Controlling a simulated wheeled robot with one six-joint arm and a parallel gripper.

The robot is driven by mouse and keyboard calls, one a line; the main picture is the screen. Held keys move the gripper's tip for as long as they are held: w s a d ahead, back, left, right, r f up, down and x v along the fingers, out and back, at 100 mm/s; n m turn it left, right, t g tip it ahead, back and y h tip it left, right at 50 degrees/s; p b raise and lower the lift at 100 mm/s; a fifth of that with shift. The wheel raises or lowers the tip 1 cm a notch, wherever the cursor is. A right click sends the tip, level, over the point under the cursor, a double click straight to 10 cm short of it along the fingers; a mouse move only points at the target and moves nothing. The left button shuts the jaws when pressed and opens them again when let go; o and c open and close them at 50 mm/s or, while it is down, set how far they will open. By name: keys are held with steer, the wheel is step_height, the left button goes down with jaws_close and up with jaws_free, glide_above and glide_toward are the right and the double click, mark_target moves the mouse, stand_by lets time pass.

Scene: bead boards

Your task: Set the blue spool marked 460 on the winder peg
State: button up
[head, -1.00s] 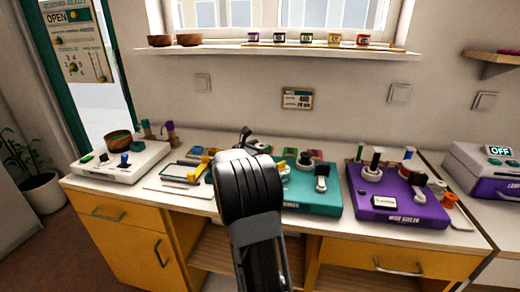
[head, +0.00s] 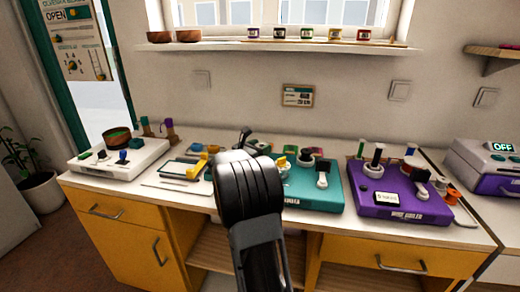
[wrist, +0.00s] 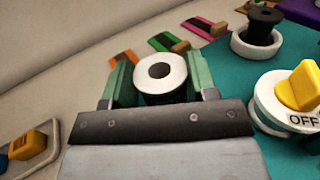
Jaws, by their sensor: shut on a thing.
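In the wrist view my gripper (wrist: 161,88) has its two green fingers closed around a spool (wrist: 175,68) with a white top flange, a dark centre hole and a dark-looking body. Its number does not show, and I cannot make out blue on it. It is beside the teal machine (wrist: 215,62). That machine, also in the head view (head: 330,201), carries a dark post (wrist: 264,17) in a white ring; I cannot tell whether this is the winder peg. In the head view my arm hides the gripper's fingers and the held spool.
A purple machine (head: 390,211) with a tall black peg (head: 376,156) stands right of the teal one. A blue item (head: 411,149) and an orange spool (head: 453,194) are near it. A white board (head: 100,168) with a brown bowl (head: 117,138) is at left. A yellow OFF knob (wrist: 298,88) stands close right.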

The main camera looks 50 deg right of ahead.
steer(key=shift+f+b, duration=0.3)
steer(key=o, duration=1)
step_height(320, 180, up, 3)
steer(key=shift+r+p, duration=0.1)
steer(key=shift+p, duration=0.25)
steer(key=s+a+r, duration=0.6)
steer(key=s, duration=0.1)
steer(key=s+a+r, duration=0.3)
steer(key=r, duration=0.1)
steer(key=shift+s+p, duration=0.35)
steer(key=shift+s, duration=0.05)
